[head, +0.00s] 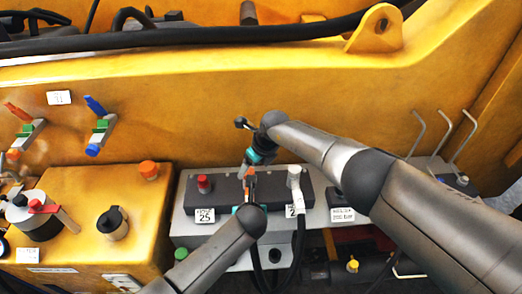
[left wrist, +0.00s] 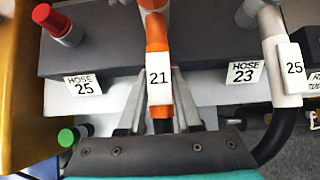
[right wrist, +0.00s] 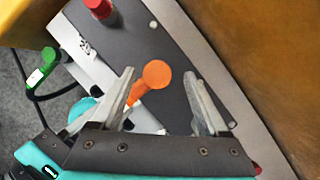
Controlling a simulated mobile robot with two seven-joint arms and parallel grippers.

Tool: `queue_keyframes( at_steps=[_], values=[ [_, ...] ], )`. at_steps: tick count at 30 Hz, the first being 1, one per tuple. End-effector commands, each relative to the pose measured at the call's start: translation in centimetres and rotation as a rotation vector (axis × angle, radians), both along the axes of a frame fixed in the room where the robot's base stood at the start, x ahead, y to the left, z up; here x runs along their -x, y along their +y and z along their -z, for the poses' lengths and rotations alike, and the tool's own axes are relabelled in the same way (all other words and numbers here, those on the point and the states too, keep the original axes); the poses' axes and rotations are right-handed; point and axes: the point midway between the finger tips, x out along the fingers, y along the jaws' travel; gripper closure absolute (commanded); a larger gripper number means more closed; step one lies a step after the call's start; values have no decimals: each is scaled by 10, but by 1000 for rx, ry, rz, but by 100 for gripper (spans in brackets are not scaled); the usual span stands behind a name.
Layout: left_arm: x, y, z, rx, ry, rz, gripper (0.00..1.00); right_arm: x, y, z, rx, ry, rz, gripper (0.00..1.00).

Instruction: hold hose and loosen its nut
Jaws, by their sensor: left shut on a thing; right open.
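An orange hose (left wrist: 156,40) with a white tag reading 21 (left wrist: 159,80) stands at the middle of the dark manifold block (left wrist: 95,45). My left gripper (head: 249,203) is shut on this hose just below the tag; its fingers lie on both sides of it in the left wrist view (left wrist: 160,122). My right gripper (head: 248,168) is above the block. In the right wrist view its open fingers (right wrist: 160,78) stand either side of the hose's round orange top end (right wrist: 156,74), with gaps on both sides. I cannot tell the nut apart from this orange end.
A white hose (left wrist: 275,40) tagged 25 stands right of the orange one, by the "HOSE 23" label (left wrist: 243,73). A red cap (left wrist: 57,22) is at the "HOSE 25" label (left wrist: 83,86). A green-ended part (left wrist: 70,136) lies lower left. The yellow machine wall (head: 200,115) rises behind.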

Motion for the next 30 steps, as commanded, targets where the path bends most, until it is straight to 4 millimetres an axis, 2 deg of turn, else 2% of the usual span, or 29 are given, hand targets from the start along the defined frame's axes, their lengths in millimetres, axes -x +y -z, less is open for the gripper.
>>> queue_keyframes(
  at_steps=[6, 14, 30],
  values=[
    [0, 1, 0, -2, 0, -1, 100, 7, -4, -7, 4, 4, -3, 22],
    [0, 1, 0, -2, 0, -1, 100, 13, -10, -28, 3, 4, -2, 22],
    [0, 1, 0, -1, 0, -1, 100, 29, -26, -85, 2, 3, -1, 22]
  ],
)
